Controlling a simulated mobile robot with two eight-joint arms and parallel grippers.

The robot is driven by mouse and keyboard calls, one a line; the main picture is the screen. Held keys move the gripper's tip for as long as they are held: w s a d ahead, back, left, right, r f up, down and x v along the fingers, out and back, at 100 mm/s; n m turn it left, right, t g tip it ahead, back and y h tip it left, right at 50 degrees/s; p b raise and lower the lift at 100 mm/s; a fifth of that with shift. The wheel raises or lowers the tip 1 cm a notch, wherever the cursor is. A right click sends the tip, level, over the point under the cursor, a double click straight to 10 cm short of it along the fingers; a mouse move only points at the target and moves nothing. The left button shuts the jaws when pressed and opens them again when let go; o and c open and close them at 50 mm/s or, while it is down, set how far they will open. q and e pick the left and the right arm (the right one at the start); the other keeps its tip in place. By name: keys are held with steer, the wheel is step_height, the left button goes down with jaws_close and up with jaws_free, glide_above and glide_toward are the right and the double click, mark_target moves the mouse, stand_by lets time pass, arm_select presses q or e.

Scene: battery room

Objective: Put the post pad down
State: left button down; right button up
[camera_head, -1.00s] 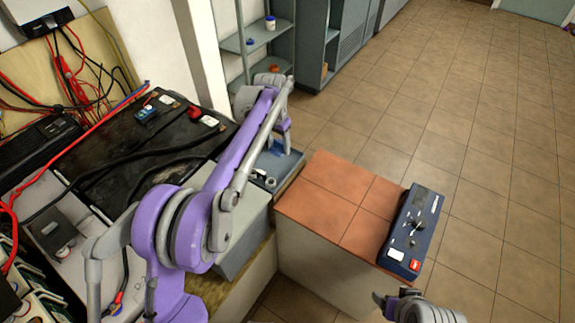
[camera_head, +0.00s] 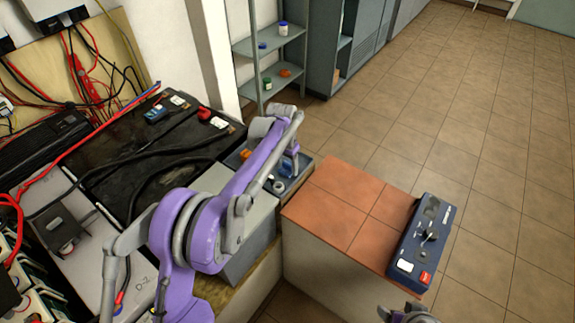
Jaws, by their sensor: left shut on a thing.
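My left gripper (camera_head: 288,172) reaches down over a small dark tray (camera_head: 262,196) with a raised rim, on the stand beside the battery bench. It is shut on a small blue piece, taken to be the post pad; the fingers and wrist hide most of it. I cannot tell whether the pad touches the tray floor. A pale ring-shaped part (camera_head: 279,187) and an orange piece (camera_head: 244,153) lie in the tray near the gripper. My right gripper (camera_head: 398,315) is cut off by the bottom edge, and its jaws are unclear.
A terracotta-tiled counter (camera_head: 340,198) stands right of the tray, mostly clear. A blue tester box (camera_head: 425,240) lies on its right edge. Black batteries (camera_head: 150,150) with cables fill the left. Grey shelves (camera_head: 270,45) stand behind; floor is open at right.

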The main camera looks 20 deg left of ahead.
mark_target(285, 172)
arm_select(q)
steer(key=shift+s+f, duration=0.1)
steer(key=shift+f, duration=0.2)
steer(key=shift+c, duration=2.3)
jaws_free()
step_height(285, 172, up, 12)
steer(key=s+p, duration=0.1)
steer(key=p, duration=0.1)
steer(key=s+r+n, duration=0.1)
steer(key=s+r, duration=0.3)
steer(key=s, duration=0.5)
steer(key=s+f+n+t, duration=0.1)
steer(key=s+f, duration=0.3)
steer(key=s, duration=0.9)
steer(key=s+f+n+t, duration=0.2)
steer(key=s+f, duration=0.2)
steer(key=s, duration=1)
steer(key=shift+s+a+f, duration=0.15)
steer(key=shift+f, duration=0.1)
steer(key=shift+p, duration=0.3)
